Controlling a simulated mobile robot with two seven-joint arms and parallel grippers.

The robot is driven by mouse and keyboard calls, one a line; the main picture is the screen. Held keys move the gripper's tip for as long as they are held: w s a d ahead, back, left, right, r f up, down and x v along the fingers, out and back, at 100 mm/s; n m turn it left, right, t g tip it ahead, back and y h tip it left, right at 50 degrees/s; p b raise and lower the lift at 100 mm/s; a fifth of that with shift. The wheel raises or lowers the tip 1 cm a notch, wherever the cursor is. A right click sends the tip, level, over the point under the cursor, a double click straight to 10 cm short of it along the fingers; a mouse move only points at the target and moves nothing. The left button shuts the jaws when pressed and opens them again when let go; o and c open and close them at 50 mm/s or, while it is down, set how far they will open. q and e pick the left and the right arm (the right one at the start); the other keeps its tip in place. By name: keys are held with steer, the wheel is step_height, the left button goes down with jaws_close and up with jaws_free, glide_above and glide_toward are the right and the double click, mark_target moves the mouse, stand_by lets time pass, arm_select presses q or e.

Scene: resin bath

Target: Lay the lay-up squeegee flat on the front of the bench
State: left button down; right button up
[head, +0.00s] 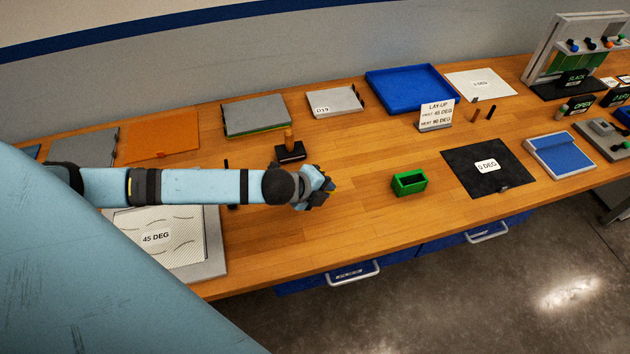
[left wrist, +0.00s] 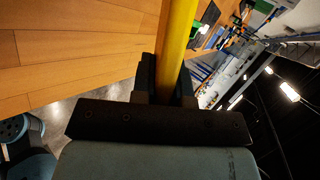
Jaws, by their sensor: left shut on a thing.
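My left gripper (head: 318,188) reaches in from the left over the middle of the wooden bench (head: 340,250). In the left wrist view its two dark fingers (left wrist: 174,88) are shut on a long flat yellow piece (left wrist: 178,40), seemingly the lay-up squeegee. The yellow piece runs out past the top of that view, so its far end is hidden. In the head view the gripper hides it. The gap between gripper and bench top cannot be told exactly. My right gripper is in neither view.
A black block with a wooden handle (head: 290,150) stands just behind my left gripper. A green open box (head: 409,182) is to its right, then a black sheet marked 0 DEG (head: 465,179). A 45 DEG sheet (head: 185,240) lies at left. The front strip between is clear.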

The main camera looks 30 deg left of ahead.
arm_select(q)
step_height(320, 180, down, 6)
steer(key=b, duration=0.6)
steer(key=shift+f, duration=0.25)
steer(key=shift+f+b, duration=0.35)
steer(key=shift+f, duration=0.8)
steer(key=c, duration=1.3)
jaws_free()
